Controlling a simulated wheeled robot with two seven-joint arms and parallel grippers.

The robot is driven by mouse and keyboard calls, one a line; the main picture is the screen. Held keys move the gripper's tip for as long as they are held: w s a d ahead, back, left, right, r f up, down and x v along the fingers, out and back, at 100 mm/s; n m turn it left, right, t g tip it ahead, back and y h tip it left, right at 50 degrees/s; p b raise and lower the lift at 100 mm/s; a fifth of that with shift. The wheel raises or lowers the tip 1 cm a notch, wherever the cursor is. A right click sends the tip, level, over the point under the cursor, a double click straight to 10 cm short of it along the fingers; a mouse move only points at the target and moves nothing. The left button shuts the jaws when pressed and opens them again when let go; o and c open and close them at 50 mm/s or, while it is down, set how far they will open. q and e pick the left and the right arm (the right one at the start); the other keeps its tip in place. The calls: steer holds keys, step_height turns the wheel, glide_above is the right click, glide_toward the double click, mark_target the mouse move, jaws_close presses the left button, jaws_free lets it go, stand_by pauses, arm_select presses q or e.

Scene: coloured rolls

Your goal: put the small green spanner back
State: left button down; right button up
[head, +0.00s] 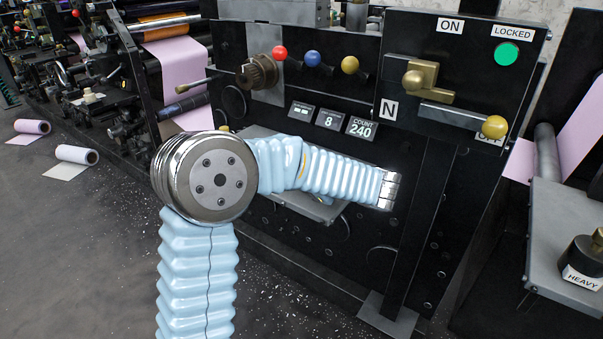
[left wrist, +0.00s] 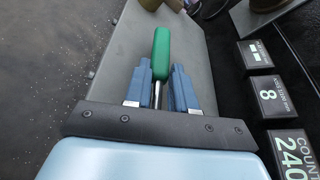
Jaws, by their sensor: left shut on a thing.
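The small green spanner (left wrist: 161,53) shows in the left wrist view, with its green handle pointing away and a metal shaft between the fingers. My left gripper (left wrist: 160,90) is shut on it, its blue fingers on both sides of the shaft. Spanner and gripper are above or on a grey shelf (left wrist: 125,55); I cannot tell whether they touch it. In the head view my pale blue arm crosses in front of the panel and hides the spanner and most of the gripper. My right gripper is in neither view.
The black panel carries a COUNT display (head: 361,127) reading 240, red (head: 280,52), blue (head: 312,58) and yellow (head: 350,65) knobs, and a brass handle (head: 421,78). A green light (head: 507,54) is under LOCKED. A HEAVY-labelled weight (head: 585,262) stands at right. Rolls (head: 76,154) lie on the floor.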

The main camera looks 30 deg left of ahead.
arm_select(q)
steer(key=shift+f+b, duration=0.4)
steer(key=shift+f, duration=0.2)
steer(key=c, duration=0.9)
jaws_free()
steer(key=shift+o, duration=0.2)
steer(key=v, duration=1.4)
steer(key=shift+p, duration=0.45)
steer(key=shift+s, duration=0.1)
